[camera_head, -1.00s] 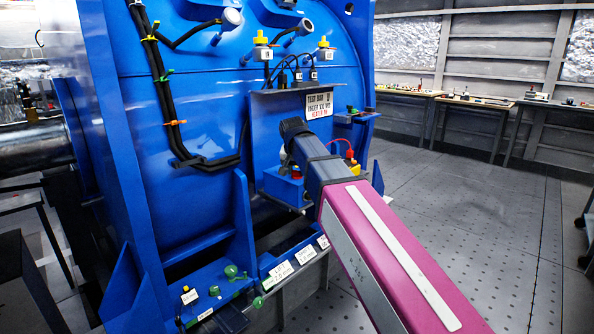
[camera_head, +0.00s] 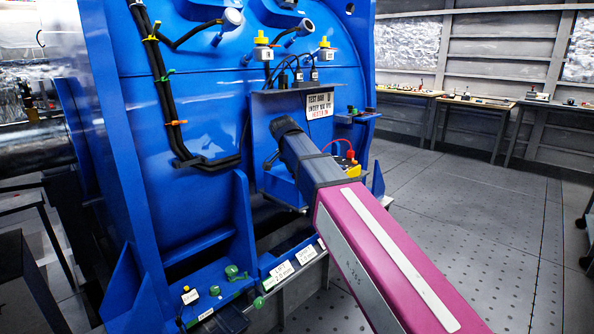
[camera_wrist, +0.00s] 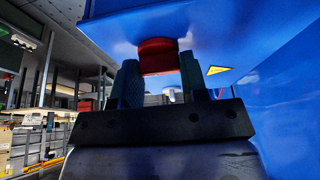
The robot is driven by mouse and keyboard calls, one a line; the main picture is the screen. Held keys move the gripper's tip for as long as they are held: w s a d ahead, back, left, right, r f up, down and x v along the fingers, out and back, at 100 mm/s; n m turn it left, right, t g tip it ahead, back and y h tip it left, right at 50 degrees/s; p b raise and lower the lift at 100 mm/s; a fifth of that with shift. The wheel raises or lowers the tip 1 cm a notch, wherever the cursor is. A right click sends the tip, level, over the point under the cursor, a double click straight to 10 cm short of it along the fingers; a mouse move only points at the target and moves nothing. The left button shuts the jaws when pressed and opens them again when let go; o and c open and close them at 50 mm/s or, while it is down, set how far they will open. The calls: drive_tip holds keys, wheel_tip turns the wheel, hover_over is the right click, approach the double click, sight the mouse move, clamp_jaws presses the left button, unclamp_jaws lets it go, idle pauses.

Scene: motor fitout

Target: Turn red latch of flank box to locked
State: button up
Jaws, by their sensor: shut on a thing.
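The red latch (camera_wrist: 157,57) shows in the wrist view against a blue housing (camera_wrist: 225,25). My gripper (camera_wrist: 161,72) is at the latch, with one dark finger on each side, and is shut on it. Only part of the latch shows above the fingers, and I cannot read which position it is in. A yellow warning triangle (camera_wrist: 217,70) is on the blue surface right of the latch. In the head view my magenta and dark arm hides the gripper's contact and the red latch.
A large blue motor housing (camera_head: 215,110) fills the left and middle of the head view. A test sign (camera_head: 319,105) and black cables (camera_head: 160,90) are on it. A red lead (camera_head: 345,148) is close to my arm. The grey floor (camera_head: 470,210) at right is open.

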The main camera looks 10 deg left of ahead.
idle(0.3)
drive_tip(key=o, duration=0.9)
drive_tip(key=v, duration=1)
drive_tip(key=shift+s+a+r, duration=0.1)
drive_tip(key=shift+r, duration=0.3)
drive_tip(key=shift+s, duration=0.1)
